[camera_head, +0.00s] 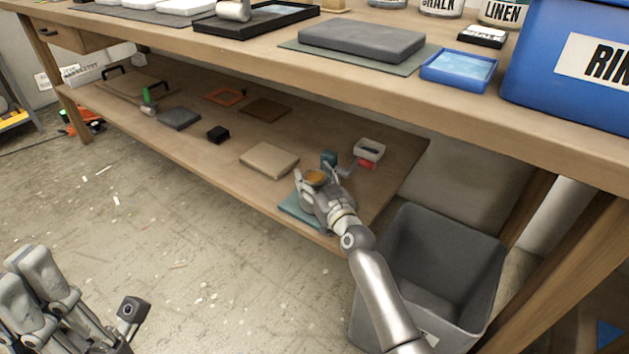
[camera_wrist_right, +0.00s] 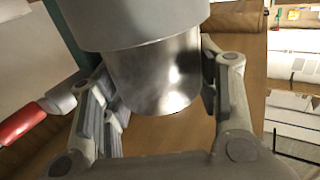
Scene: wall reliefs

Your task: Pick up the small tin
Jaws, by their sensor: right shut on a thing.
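The small tin (camera_head: 315,177) has an amber-brown top in the head view, above the lower shelf. In the right wrist view the tin (camera_wrist_right: 165,75) is a shiny metal cylinder with a wider grey part. My right gripper (camera_head: 314,187) is shut on it, with a finger on each side; the fingers also show in the right wrist view (camera_wrist_right: 165,100). Whether the tin touches the shelf is hidden.
On the lower shelf (camera_head: 225,165), a teal slab (camera_head: 290,208) lies beneath my right gripper. The worktop (camera_head: 390,75) overhangs the shelf. A grey bin (camera_head: 470,255) stands at the right.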

